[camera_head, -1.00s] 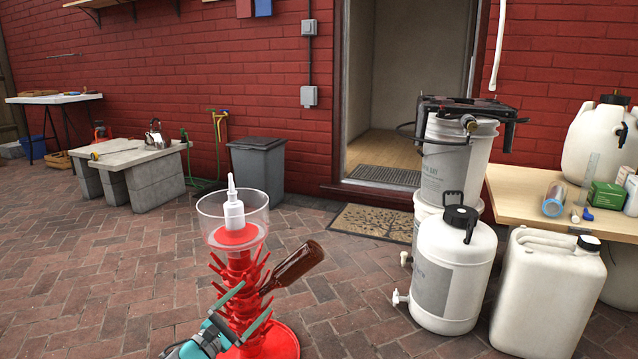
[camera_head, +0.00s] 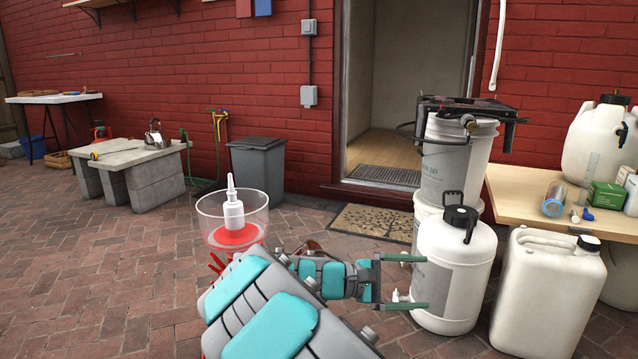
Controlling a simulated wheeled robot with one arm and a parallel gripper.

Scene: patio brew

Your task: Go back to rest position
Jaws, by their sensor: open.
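My gripper (camera_head: 404,282) is open and empty, its two green fingers pointing right, in front of the white keg-shaped jug (camera_head: 462,275). I cannot tell whether it touches the jug. My teal and grey arm crosses the lower middle of the view. It hides most of the red bottle tree (camera_head: 216,265). The tree's clear bowl (camera_head: 207,212) with a white nozzle bottle (camera_head: 233,212) stays in view on top. Only a sliver of the brown bottle (camera_head: 308,246) shows behind my arm.
A white jerrycan (camera_head: 548,290) and a wooden table (camera_head: 515,192) stand at the right. Stacked white buckets (camera_head: 447,165) stand behind the jug. A grey bin (camera_head: 258,168) and a stone bench (camera_head: 125,155) stand farther back. The brick paving at left is clear.

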